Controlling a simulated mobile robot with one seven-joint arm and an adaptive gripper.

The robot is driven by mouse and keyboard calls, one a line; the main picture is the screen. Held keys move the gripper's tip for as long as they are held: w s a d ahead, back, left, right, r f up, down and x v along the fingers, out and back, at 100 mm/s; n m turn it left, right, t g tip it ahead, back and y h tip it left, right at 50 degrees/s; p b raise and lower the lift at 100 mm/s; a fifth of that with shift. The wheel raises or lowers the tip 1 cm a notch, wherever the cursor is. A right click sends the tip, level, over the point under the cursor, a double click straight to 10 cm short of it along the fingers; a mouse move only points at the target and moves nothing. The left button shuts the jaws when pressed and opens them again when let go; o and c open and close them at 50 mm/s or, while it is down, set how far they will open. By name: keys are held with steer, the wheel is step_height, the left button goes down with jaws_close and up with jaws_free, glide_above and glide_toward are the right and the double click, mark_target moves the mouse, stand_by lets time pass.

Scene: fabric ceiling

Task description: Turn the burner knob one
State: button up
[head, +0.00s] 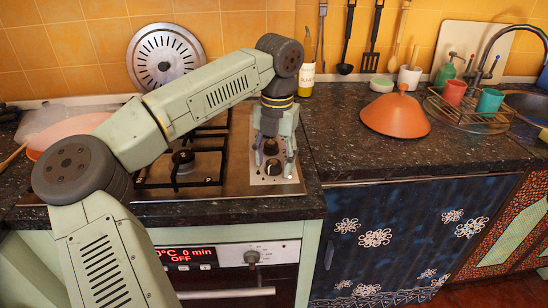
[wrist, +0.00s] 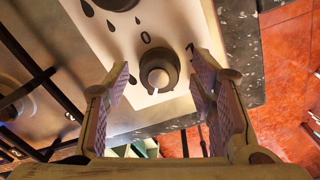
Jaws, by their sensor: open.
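In the wrist view a dark round burner knob (wrist: 158,72) with a pale pointer sits on a white panel (wrist: 100,40), with a printed 0 above it and a 1 to its right. My gripper (wrist: 160,82) is open, one finger on each side of this knob, with gaps showing; I cannot tell contact. A second knob (wrist: 120,3) is cut off at the top edge. In the head view my gripper (head: 274,162) hangs over the right side of the hob, around the front knob (head: 273,167); another knob (head: 271,147) is just behind it.
Black pan grates (head: 185,160) cover the hob to the left of the panel. The dark countertop (head: 350,150) to the right is clear near the hob. An orange cone-shaped lid (head: 396,116) and a wire rack (head: 470,115) with cups stand farther right.

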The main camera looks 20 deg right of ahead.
steer(key=shift+c, duration=0.5)
steer(key=c, duration=1)
steer(key=shift+c, duration=0.2)
